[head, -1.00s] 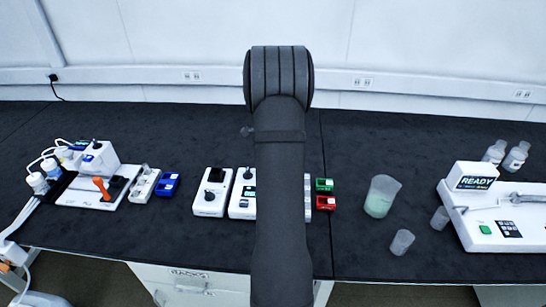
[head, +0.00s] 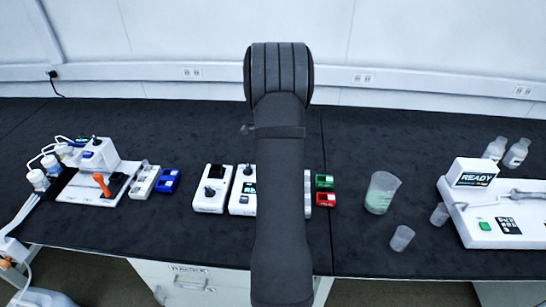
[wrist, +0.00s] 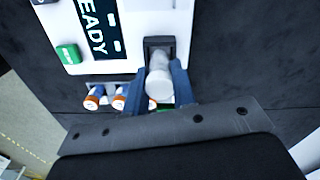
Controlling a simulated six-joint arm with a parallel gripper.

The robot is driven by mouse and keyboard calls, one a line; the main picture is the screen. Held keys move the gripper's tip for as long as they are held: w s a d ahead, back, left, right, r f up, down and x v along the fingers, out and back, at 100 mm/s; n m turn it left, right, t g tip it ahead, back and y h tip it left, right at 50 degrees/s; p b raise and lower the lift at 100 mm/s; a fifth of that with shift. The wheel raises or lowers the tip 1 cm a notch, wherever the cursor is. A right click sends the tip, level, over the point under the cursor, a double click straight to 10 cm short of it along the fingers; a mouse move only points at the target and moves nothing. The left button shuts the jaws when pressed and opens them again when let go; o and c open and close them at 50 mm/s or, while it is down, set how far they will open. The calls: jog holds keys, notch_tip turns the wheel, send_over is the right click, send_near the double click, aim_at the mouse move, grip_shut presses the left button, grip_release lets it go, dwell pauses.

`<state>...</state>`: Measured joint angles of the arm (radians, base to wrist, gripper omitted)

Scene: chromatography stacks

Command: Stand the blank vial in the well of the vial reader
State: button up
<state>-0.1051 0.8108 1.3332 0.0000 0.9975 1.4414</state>
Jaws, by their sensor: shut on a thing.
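My gripper (wrist: 160,88) shows in the wrist view with its two blue-grey fingers shut on a pale vial with a white round top (wrist: 159,83). The vial lies right at a dark-framed well (wrist: 158,44) in the white vial reader (wrist: 133,13). I cannot tell whether its base is inside the well or just over it. The reader has a dark READY display and a green button. In the head view my arm hides the gripper, the vial and part of the white units behind it, where a reader-like unit (head: 241,198) shows.
Blue vials with orange ends (wrist: 94,98) stand beside the reader's edge, close to my left finger. In the head view, red (head: 326,199) and green (head: 324,181) blocks and a beaker (head: 381,193) stand right of my arm. Dark bench is clear right of the well.

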jog(key=shift+f, duration=1.05)
jog(key=o, duration=1)
jog(key=shift+o, duration=0.2)
jog(key=shift+r, duration=0.1)
jog(key=shift+r, duration=3.95)
jog(key=shift+f, duration=4.05)
